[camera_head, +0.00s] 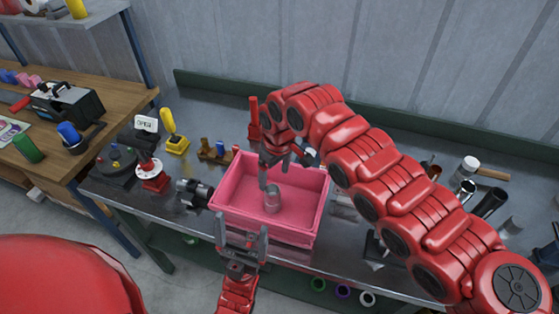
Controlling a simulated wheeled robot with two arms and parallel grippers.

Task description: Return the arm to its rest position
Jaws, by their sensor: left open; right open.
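My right arm comes in from the right in big red segments and arches over the table. Its gripper (268,170) points down into the pink bin (228,213), above a small grey metal cylinder (272,198) that stands on the bin's floor. The gripper's fingers are partly hidden and appear apart from the cylinder. My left gripper (243,226) is open and empty in front of the bin's near wall, at the bottom middle. Its grey fingers point up toward the bin.
The metal table (360,255) holds a dark red-and-white fixture (152,175), a yellow-handled tool (174,135) and a dark cylindrical part (192,193) left of the bin. Metal tubes (490,203) stand at right. A wooden bench (60,145) is at left; a grey wall is behind.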

